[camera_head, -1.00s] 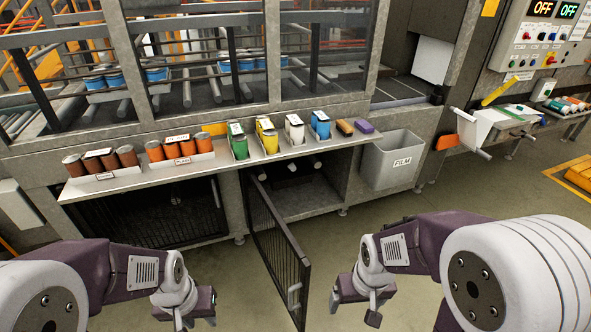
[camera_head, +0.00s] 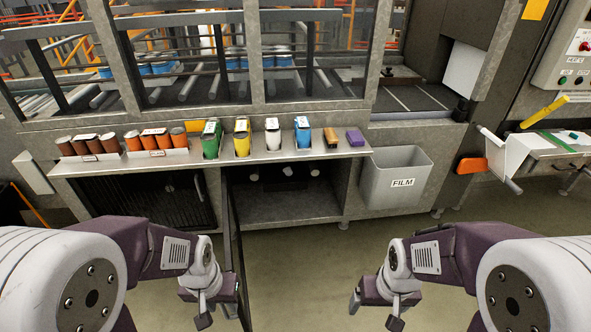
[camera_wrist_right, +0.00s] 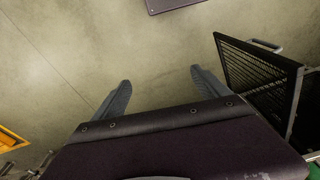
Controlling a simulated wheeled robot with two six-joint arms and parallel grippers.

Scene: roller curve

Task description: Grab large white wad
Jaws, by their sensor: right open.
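Several small white pieces sit in the dark open cabinet under the shelf: one on the left (camera_head: 253,176), one in the middle (camera_head: 288,171) and one on the right (camera_head: 315,172). They are small and shaded, so I cannot tell which is the large wad. My right gripper (camera_head: 375,311) is open and empty, low in front of the cabinet and to its right. Its two spread fingers also show in the right wrist view (camera_wrist_right: 162,88), with only floor between them. My left gripper (camera_head: 217,314) looks open and empty, beside the cabinet's door.
The cabinet's mesh door (camera_wrist_right: 252,75) stands swung open towards me. A grey FILM bin (camera_head: 385,185) hangs right of the opening. The shelf (camera_head: 100,164) above carries several coloured cans and blocks.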

